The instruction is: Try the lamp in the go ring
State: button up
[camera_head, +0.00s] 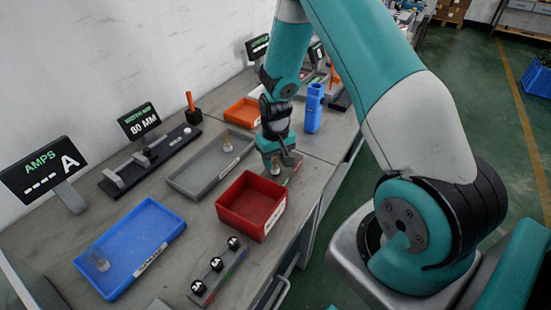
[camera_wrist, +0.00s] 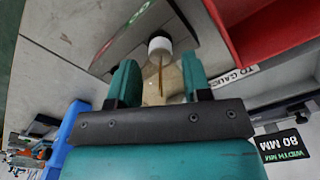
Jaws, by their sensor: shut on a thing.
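My gripper (camera_wrist: 162,82) is shut on a lamp, with one teal finger on each side of it. The lamp shows a white collar (camera_wrist: 160,46) and a thin brass-coloured rod between the fingers; its clear part is hard to make out. In the head view my gripper (camera_head: 279,164) points down just behind the red bin. I cannot tell whether the lamp is in a ring; the ring openings are not clear.
The red bin (camera_head: 230,213) looks empty. The grey tray (camera_head: 188,186) holds one lamp (camera_head: 227,143); the blue tray (camera_head: 125,285) holds another (camera_head: 99,262). A dark holder with black plugs (camera_head: 217,265) stands in front. A blue upright block (camera_head: 313,108) stands beyond my gripper.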

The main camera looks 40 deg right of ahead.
jog(key=shift+f+b, duration=0.75)
jog(key=shift+f, duration=0.4)
jog(key=shift+r, duration=0.25)
dwell(0.5)
jog(key=shift+r+p, duration=1.15)
jog(key=shift+r, duration=0.1)
jog(key=shift+r+p, duration=2.35)
jog(key=shift+r, duration=0.7)
jog(key=shift+s+f, duration=0.1)
